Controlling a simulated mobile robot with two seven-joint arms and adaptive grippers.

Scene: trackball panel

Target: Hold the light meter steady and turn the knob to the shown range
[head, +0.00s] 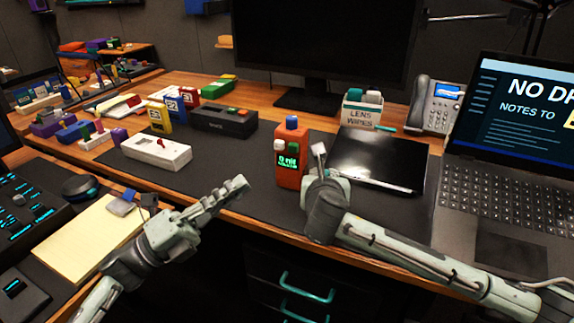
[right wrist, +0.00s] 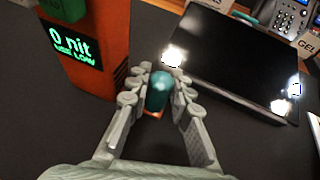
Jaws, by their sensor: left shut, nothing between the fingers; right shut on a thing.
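The orange light meter (head: 291,178) stands upright on the dark mat. A blue piece (head: 291,122) tops it. Its lit screen, also in the right wrist view (right wrist: 72,46), reads "0 nit" and "USE LOW". My right gripper (head: 319,158) is right beside the meter. In the right wrist view its fingers close on a teal rounded piece (right wrist: 157,94) with some orange below it. Whether this piece joins the meter is unclear.
A black glossy panel (head: 378,161) lies right of the meter, with a lens wipes box (head: 361,108) behind it. A white box (head: 156,152) with a red lever lies left. A laptop (head: 500,160) stands at the right. The mat between white box and meter is clear.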

